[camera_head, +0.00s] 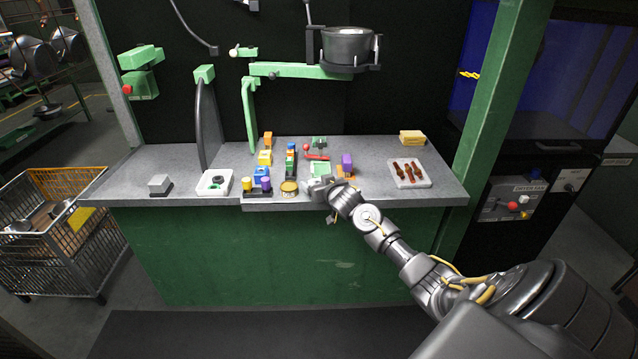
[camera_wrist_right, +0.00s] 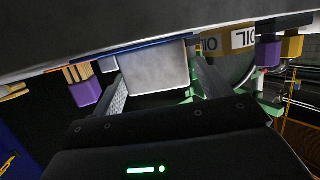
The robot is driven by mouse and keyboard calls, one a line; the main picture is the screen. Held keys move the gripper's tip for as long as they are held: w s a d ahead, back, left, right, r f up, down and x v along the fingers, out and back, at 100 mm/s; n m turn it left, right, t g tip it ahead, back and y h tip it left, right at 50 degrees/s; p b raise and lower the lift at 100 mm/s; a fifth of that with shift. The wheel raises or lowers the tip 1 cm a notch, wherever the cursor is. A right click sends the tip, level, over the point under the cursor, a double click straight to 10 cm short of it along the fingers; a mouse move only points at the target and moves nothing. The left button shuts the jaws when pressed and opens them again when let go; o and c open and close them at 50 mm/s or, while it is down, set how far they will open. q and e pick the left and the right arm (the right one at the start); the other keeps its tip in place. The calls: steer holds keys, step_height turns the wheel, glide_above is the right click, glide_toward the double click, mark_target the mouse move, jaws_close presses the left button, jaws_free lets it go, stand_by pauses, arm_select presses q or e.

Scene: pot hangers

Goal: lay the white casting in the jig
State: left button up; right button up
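A pale block that looks like the white casting (camera_wrist_right: 155,70) sits between the fingers of my right gripper (camera_wrist_right: 162,92), which appear to touch both its sides. In the head view, my right gripper (camera_head: 318,185) is low at the bench's front edge, between the round tin (camera_head: 289,188) and the orange and purple item (camera_head: 346,161). There the casting is hard to make out. A light green fixture (camera_head: 319,168), perhaps the jig, lies just behind the gripper, with a red-handled green clamp (camera_head: 317,153) behind it. My left gripper is not in view.
To the left are a black stand (camera_head: 257,192) with coloured cylinders, a white tray (camera_head: 213,183) and a grey block (camera_head: 159,184). A pale tray of brown parts (camera_head: 409,174) is at right. Green arms overhang the bench (camera_head: 430,197). A wire cart (camera_head: 52,235) stands left.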

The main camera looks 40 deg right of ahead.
steer(key=shift+r, duration=0.2)
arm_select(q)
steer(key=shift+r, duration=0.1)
arm_select(e)
steer(key=v, duration=1.2)
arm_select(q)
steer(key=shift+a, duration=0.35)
